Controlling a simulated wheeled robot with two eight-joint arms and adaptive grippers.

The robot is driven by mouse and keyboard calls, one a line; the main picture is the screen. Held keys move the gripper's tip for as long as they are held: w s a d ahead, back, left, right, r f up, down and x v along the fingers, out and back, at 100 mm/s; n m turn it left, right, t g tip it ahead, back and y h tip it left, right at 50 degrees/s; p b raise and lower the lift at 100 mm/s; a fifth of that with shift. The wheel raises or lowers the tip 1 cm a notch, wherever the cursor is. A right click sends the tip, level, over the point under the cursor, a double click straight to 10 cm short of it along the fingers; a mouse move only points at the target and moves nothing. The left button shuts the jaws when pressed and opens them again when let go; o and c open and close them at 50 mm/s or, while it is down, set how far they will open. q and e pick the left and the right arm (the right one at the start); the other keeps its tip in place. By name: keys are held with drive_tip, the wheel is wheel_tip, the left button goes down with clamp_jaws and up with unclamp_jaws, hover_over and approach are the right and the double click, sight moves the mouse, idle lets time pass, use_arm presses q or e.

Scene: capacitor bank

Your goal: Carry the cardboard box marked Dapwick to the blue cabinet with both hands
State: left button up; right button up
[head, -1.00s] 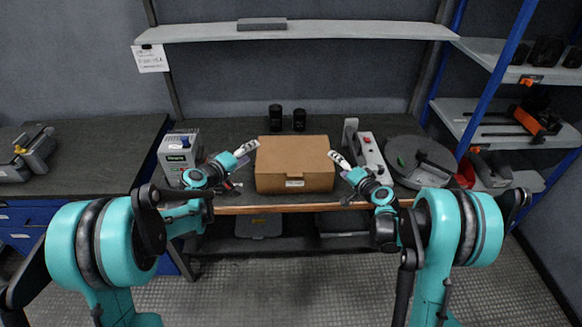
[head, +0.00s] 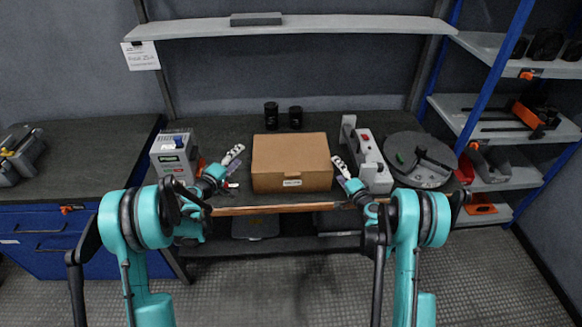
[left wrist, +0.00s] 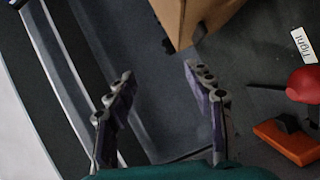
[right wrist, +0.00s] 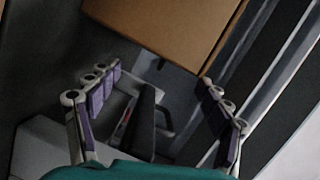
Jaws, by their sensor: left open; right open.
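The closed brown cardboard box (head: 291,155) sits on the dark workbench near its front edge; its small white front label is too small to read. My left gripper (head: 232,160) is open just left of the box, apart from it. In the left wrist view the box (left wrist: 185,18) lies beyond the open fingers (left wrist: 158,85). My right gripper (head: 341,166) is open close to the box's right side. In the right wrist view the box (right wrist: 170,30) lies just beyond the open fingers (right wrist: 160,80); contact is unclear. The blue cabinet (head: 30,262) stands at the left.
A grey power supply (head: 173,155) stands left of the box. Two black cylinders (head: 283,116) stand behind it. A grey device with a red switch (head: 370,158) and a round dark plate (head: 420,160) are on the right. A grey case (head: 22,152) occupies part of the cabinet's dark top (head: 85,165).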

use_arm(q)
wheel_tip(320, 180, down, 6)
drive_tip(key=r, duration=0.1)
use_arm(e)
drive_tip(key=x, duration=0.2)
drive_tip(key=shift+w+a, duration=0.2)
drive_tip(key=shift+w, duration=0.1)
use_arm(q)
drive_tip(key=x, duration=0.5)
drive_tip(key=f+x, duration=0.1)
drive_tip(key=x, duration=0.1)
drive_tip(key=shift+w+d, duration=0.15)
drive_tip(key=shift+w, duration=0.1)
use_arm(e)
drive_tip(key=x, duration=0.4)
drive_tip(key=shift+w, duration=0.1)
use_arm(q)
drive_tip(key=shift+c, duration=0.3)
use_arm(e)
drive_tip(key=shift+c, duration=0.2)
use_arm(q)
drive_tip(key=shift+s+r, duration=0.15)
clamp_jaws()
use_arm(e)
drive_tip(key=shift+r, duration=0.1)
drive_tip(key=c, duration=1.2)
